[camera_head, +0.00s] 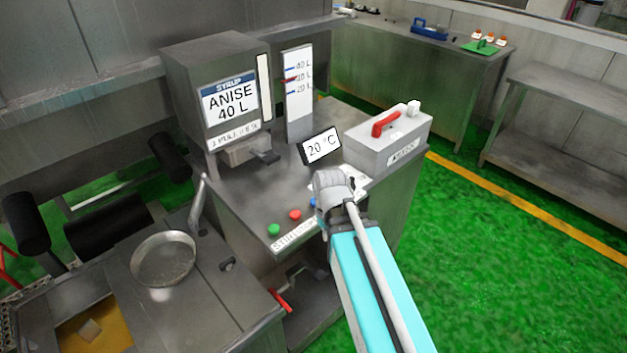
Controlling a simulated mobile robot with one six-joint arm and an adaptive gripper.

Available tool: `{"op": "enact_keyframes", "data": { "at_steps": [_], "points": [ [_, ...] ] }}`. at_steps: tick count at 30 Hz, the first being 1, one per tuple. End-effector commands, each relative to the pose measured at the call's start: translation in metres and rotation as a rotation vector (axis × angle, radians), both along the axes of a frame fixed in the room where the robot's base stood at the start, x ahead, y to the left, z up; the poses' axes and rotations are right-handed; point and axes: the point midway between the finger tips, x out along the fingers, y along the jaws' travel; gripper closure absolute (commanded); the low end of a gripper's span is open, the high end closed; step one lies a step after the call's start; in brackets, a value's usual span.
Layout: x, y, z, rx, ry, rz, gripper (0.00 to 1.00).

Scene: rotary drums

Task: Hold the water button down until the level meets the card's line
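The card (229,101) on the grey cabinet at the left reads "SYRUP ANISE 40 L", with a smaller label below it. The level gauge (299,112) is a white upright plate with blue marks at 40 L and 20 L and a red pointer near the middle mark. A green button (274,229), a red button (295,214) and a blue button (313,203) sit on the console's front edge. Which one is water I cannot read. My gripper (328,188) is over the console, close beside the blue button; its fingers are hidden, and contact cannot be told.
A display (321,146) reads 20 °C. A grey box (392,158) with a red lever (386,124) stands right of it. A round pan (163,259) sits at the lower left. Steel tables stand behind; the green floor at right is clear.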

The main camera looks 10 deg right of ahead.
Motion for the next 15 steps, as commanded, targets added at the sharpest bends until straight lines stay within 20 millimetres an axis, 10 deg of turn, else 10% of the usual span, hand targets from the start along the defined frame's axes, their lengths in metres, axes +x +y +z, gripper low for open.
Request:
{"op": "enact_keyframes", "data": {
  "at_steps": [15],
  "points": [
    [0.069, 0.001, 0.078, 0.000, 0.000, 0.210, 1.00]
  ]
}}
